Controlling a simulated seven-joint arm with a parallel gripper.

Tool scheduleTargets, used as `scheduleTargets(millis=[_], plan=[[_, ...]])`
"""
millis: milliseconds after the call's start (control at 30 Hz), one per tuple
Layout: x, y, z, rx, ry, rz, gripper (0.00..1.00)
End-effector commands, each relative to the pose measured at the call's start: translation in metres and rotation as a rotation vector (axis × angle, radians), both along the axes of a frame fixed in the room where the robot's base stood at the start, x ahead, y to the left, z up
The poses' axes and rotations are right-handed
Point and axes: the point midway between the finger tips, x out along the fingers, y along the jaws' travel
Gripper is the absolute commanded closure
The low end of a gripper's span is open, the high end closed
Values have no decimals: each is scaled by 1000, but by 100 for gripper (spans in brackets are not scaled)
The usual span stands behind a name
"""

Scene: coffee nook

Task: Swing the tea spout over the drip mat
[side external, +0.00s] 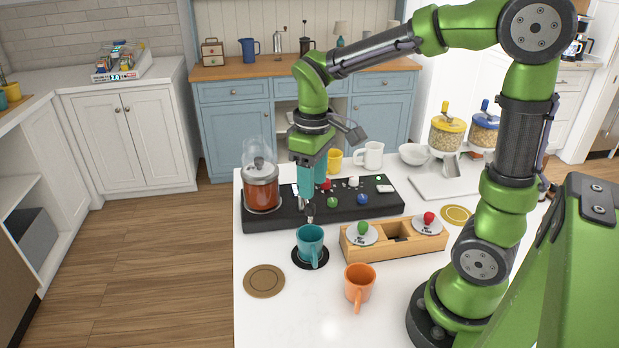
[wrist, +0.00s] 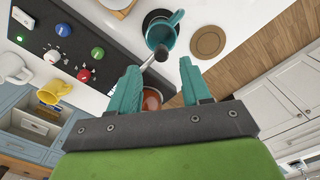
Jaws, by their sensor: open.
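My gripper (side external: 308,192), with teal fingers, points down at the front edge of the black machine (side external: 265,224). In the wrist view my gripper (wrist: 160,78) is open, with a gap between its fingers. A metal spout with a dark round tip (wrist: 161,53) shows just beyond that gap; I cannot tell whether a finger touches it. The spout end (side external: 310,216) is small below my fingers in the side view. A teal mug (side external: 310,240) stands on a black round mat (side external: 298,257). A brown round mat (side external: 264,281) lies bare to the left. The glass tea jar (side external: 261,188) stands at the machine's left end.
An orange mug (side external: 359,286) stands in front. A wooden box (side external: 410,245) with two small dishes is right of the teal mug. A yellow mug (side external: 334,161) and a white pitcher (side external: 370,155) are behind the machine. The counter (side external: 300,320) is clear at the front left.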

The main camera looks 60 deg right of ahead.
Motion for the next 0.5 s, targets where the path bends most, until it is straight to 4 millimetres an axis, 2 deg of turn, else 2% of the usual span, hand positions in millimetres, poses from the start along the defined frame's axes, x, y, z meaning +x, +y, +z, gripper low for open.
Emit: scheduleTargets(millis=[100,300,500], plan=[[1,0,32,-1,-7,0,52],[1,0,76,0,-4,0,52],[0,0,103,-1,0,2,52]])
